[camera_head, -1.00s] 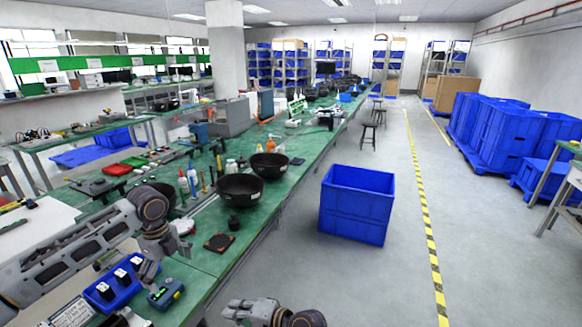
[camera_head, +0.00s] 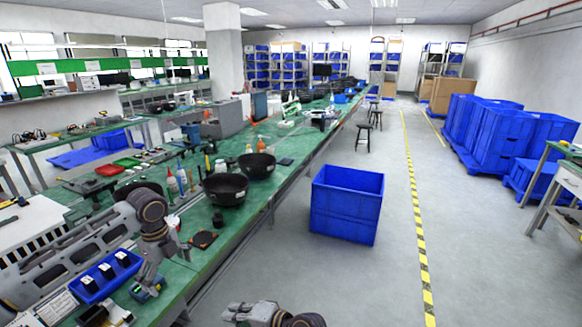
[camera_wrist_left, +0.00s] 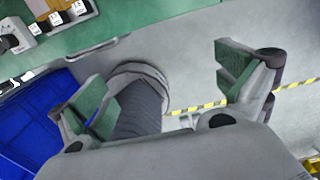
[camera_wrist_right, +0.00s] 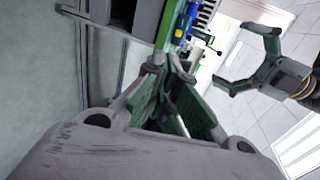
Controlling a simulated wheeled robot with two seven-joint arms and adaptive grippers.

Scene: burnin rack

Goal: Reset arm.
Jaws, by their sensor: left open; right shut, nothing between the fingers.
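My left gripper (camera_head: 166,264) hangs over the near part of the green workbench in the head view, close to a blue tray and a teal-and-yellow device. Its two green-padded fingers stand wide apart with nothing between them in the left wrist view (camera_wrist_left: 168,90). My right gripper (camera_head: 236,312) is at the bottom of the head view, over the floor to the right of the bench edge. Its fingers are together and empty in the right wrist view (camera_wrist_right: 182,95). The open left gripper also shows at the upper right there.
The green workbench (camera_head: 208,258) carries black bowls (camera_head: 225,188), bottles and the blue tray (camera_head: 106,277) of dark parts. A large blue bin (camera_head: 346,205) stands on the floor right of the bench. Stacked blue crates (camera_head: 505,135) are at the right. Floor around the yellow-black line is clear.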

